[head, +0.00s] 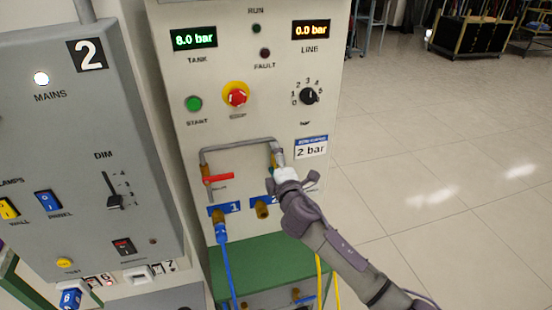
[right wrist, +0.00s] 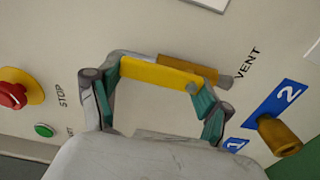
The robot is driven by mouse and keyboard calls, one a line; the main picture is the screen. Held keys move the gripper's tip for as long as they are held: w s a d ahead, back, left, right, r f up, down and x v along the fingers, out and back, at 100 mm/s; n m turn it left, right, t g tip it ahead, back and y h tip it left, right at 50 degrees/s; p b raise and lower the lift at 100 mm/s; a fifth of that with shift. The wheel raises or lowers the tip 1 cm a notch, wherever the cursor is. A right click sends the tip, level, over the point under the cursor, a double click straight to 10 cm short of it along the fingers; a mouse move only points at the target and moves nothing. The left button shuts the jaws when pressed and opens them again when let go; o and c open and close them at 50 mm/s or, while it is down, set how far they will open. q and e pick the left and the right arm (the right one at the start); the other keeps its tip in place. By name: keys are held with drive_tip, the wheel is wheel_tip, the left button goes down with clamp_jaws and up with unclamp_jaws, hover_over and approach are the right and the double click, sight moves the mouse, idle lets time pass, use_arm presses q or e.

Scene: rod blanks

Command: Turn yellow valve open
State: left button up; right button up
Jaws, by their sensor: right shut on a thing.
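The yellow valve handle (right wrist: 158,72) lies across the right wrist view, in front of a brass-coloured valve body marked VENT. My right gripper (right wrist: 157,80) is shut on this handle, with one green-padded finger at each end of it. In the head view my right gripper (head: 279,178) is at the right leg of the grey pipe on the pale panel. There its white and purple body hides most of the handle. A red valve lever (head: 219,178) points right on the left leg of the pipe. My left gripper is not in view.
Below the valves are brass ports marked 1 (head: 218,215) and 2 (head: 262,209); a blue hose (head: 224,240) hangs from port 1. The panel shows TANK 8.0 bar and LINE 0.0 bar (head: 311,29). A grey box (head: 85,140) stands at left. Open floor lies at right.

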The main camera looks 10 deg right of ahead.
drive_tip(key=shift+n, duration=0.3)
drive_tip(key=o, duration=1.1)
drive_tip(key=shift+a, duration=0.1)
drive_tip(key=s, duration=1.2)
drive_tip(key=shift+d, duration=0.25)
